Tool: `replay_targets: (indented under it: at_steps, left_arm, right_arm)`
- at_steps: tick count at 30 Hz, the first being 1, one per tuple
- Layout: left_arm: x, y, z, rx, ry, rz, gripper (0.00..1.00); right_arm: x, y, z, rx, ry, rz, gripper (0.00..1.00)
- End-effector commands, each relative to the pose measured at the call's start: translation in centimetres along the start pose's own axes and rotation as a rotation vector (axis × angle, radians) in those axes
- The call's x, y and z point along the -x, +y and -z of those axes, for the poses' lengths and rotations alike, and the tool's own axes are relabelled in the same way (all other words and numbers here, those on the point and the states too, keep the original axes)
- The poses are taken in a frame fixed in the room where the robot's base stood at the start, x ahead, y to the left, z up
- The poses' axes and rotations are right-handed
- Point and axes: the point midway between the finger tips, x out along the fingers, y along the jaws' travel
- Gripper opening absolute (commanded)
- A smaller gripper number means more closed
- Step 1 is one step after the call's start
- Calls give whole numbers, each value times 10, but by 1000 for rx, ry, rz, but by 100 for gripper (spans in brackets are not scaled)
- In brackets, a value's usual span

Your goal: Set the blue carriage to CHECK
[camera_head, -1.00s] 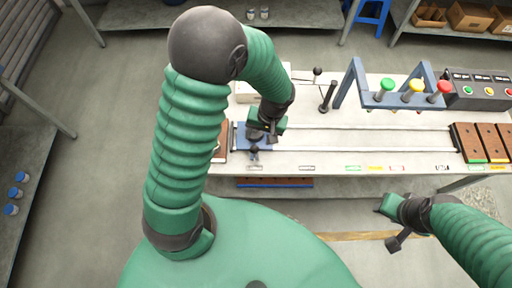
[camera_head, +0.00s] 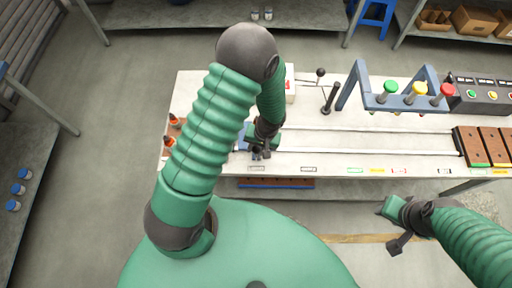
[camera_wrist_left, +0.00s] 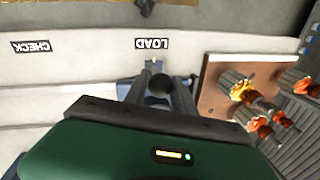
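The blue carriage (camera_head: 241,141) is at the left end of the rails, partly hidden by my left arm in the head view. In the left wrist view its blue body (camera_wrist_left: 127,90) lies below the LOAD label (camera_wrist_left: 152,43), and its pointer is by that label. The CHECK label (camera_wrist_left: 30,47) is further left there. My left gripper (camera_head: 258,150) is at the carriage; its fingers (camera_wrist_left: 160,80) stand apart on either side of a dark round knob (camera_wrist_left: 160,87). Whether they touch it is unclear. My right gripper (camera_head: 391,224) is in front of the table, away from the carriage.
A brown board with orange-tipped parts (camera_wrist_left: 248,92) lies beside the carriage. A blue-grey frame with green, yellow and red knobs (camera_head: 412,98) stands over the rails. Brown blocks (camera_head: 480,146) are at the right end; the rails between are clear.

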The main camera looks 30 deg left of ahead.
Motion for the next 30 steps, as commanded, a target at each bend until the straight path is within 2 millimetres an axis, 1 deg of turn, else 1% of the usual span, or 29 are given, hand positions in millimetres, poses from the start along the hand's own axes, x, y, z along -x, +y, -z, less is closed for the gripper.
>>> replay_targets:
  at_steps: [1,3,5,30]
  left_arm:
    - [0,-2,0,2,-1,4,16]
    - [0,-2,0,2,-1,4,7]
    - [0,-2,0,2,-1,4,0]
    - [1,-2,0,2,0,4,0]
  right_arm:
    - [0,0,0,0,0,0,36]
    - [0,0,0,0,0,0,36]
    - [0,0,0,0,0,0,36]
    - [0,0,0,0,0,0,36]
